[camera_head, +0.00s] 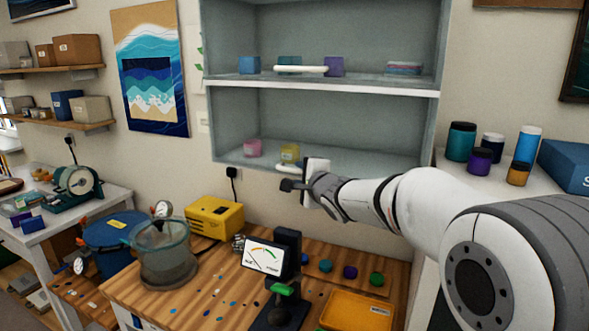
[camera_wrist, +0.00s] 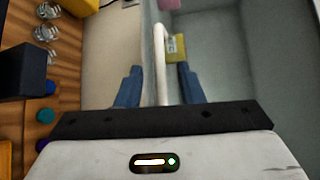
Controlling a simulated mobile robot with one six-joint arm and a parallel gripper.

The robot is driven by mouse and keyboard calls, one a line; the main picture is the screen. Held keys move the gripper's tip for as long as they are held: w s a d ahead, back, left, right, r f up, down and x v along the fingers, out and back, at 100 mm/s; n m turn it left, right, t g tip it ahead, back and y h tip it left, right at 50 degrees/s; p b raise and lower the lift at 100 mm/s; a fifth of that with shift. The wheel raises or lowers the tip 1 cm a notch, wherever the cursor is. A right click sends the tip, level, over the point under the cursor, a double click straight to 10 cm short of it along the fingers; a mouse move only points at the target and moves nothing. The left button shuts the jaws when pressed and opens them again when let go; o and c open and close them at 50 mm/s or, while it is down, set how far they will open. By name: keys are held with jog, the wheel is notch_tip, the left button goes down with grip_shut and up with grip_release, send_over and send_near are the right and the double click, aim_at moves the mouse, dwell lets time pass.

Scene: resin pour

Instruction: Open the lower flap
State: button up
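The lower flap (camera_head: 330,120) is a clear pane on the lower compartment of the grey wall cabinet. Its white bar handle (camera_head: 288,167) sits low on it, partly hidden by my gripper (camera_head: 290,185). In the wrist view the handle (camera_wrist: 161,50) runs between the two blue fingers of my gripper (camera_wrist: 160,88). The fingers are apart, with a gap on either side of the bar. The flap looks closed. The upper compartment has its own white handle (camera_head: 300,69).
A pink box (camera_head: 252,147) and a yellow box (camera_head: 289,152) stand inside the lower compartment. Jars (camera_head: 461,141) stand on the right.

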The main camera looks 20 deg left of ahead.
aim_at(295, 172)
jog(key=x, duration=0.5)
jog(key=shift+p, duration=0.4)
jog(key=shift+c, duration=0.4)
grip_shut()
jog(key=shift+f, duration=0.1)
